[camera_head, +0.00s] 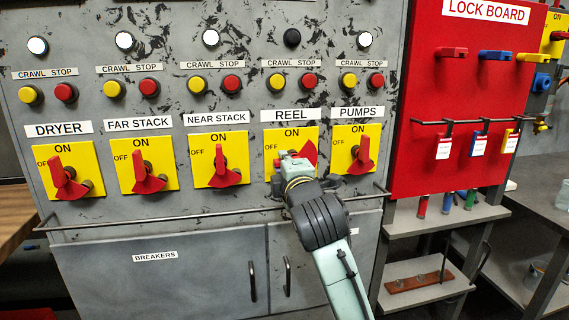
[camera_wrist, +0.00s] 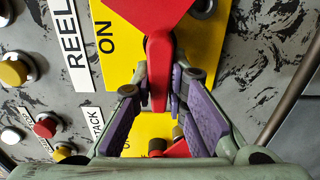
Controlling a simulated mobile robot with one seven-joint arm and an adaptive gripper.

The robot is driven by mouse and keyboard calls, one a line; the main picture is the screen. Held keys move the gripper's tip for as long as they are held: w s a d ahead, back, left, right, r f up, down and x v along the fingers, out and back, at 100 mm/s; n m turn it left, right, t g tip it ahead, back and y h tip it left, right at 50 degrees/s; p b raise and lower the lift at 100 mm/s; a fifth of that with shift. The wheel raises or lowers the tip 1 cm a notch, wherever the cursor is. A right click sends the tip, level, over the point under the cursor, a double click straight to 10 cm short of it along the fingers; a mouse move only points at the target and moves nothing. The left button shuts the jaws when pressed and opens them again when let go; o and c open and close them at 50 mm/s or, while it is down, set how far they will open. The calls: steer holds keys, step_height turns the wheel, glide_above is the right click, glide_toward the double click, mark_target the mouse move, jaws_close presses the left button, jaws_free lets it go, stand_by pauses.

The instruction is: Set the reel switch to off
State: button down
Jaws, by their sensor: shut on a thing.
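The reel switch is a red handle (camera_head: 309,151) on a yellow plate (camera_head: 303,133) below the REEL label, with ON at the top and OFF at the left. My gripper (camera_head: 286,165) is in front of it and hides part of the handle. The wide end of the handle shows to the right of my gripper; the narrow end points left, toward the OFF side. In the wrist view, the narrow red lever (camera_wrist: 159,75) lies between the two purple-padded fingers of my gripper (camera_wrist: 162,100), which is shut on it.
The near stack switch (camera_head: 220,165) is to the left and the pumps switch (camera_head: 361,155) close to the right. A metal rail (camera_head: 160,218) runs across the panel below the switches. The lamp above REEL (camera_head: 292,38) is dark; the others in the row are white.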

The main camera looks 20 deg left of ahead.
steer(key=c, duration=1.6)
jaws_free()
steer(key=shift+o, duration=0.2)
steer(key=shift+d, duration=0.1)
steer(key=v, duration=1.2)
